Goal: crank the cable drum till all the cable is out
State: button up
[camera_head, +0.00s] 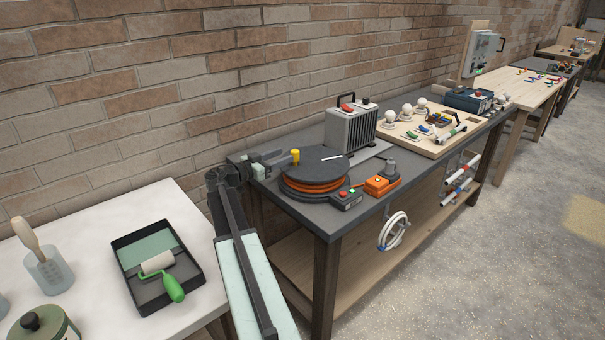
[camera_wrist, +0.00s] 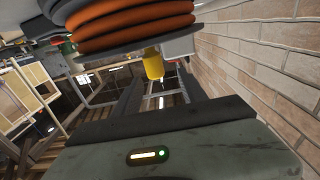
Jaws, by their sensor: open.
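The cable drum (camera_head: 322,163) stands on the dark workbench, with a dark round top and several turns of orange cable (camera_head: 312,186) wound below it. In the wrist view the orange turns (camera_wrist: 130,27) fill the upper left. A yellow crank knob (camera_head: 295,155) stands at the drum's left edge; it also shows in the wrist view (camera_wrist: 153,64). My gripper (camera_head: 281,159) reaches in from the left at knob height, its fingers open. The knob appears between or just ahead of the fingertips; I cannot tell whether they touch it.
A small box with buttons (camera_head: 347,198) and an orange box (camera_head: 382,185) sit close in front of the drum. A grey heater-like unit (camera_head: 351,128) stands behind it. The brick wall (camera_head: 200,90) runs close behind the bench. A paint tray (camera_head: 134,244) lies on the white table at left.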

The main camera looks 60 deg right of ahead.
aim_at(302, 163)
jog(key=shift+s+d+f, duration=0.15)
jog(key=shift+s+d, duration=0.25)
jog(key=shift+s, duration=0.15)
jog(key=x, duration=0.7)
jog(key=shift+s+d, duration=0.2)
jog(key=shift+d, duration=0.1)
jog(key=shift+c, duration=0.2)
grip_shut()
dwell(0.5)
